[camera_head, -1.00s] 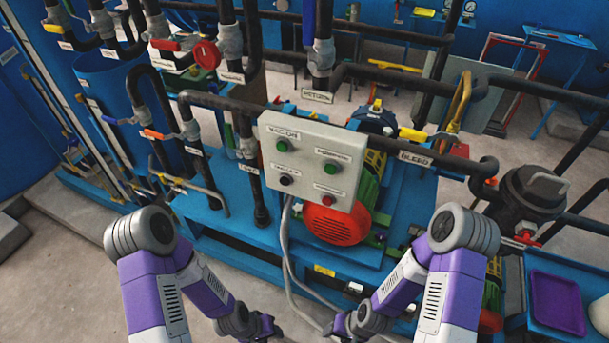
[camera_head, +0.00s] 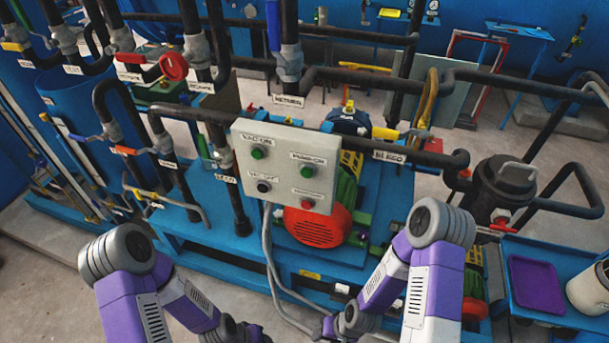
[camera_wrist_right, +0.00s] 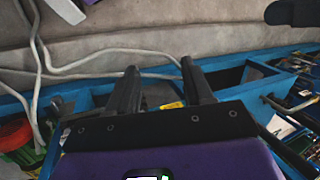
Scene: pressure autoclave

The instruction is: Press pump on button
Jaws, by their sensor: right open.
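The grey control box (camera_head: 285,165) hangs from the pipework in the middle of the head view. It has a green button at upper left (camera_head: 257,152), a green button at upper right (camera_head: 306,172), a black button (camera_head: 263,186) and a red button (camera_head: 307,204). The labels are blurred; the upper right one seems to read pump on. My right gripper (camera_wrist_right: 160,68) is open and empty in the wrist view, pointing towards the floor and cables. In the head view both hands are low at the bottom edge, below and apart from the box. My left fingers are hidden.
A red motor cover (camera_head: 318,226) sits just under the box on a blue frame. Grey cables (camera_head: 271,260) hang below it. Dark pipes and valves surround the box. A purple tray (camera_head: 534,284) and a pale container (camera_head: 588,288) are at right. Bare floor shows at lower left.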

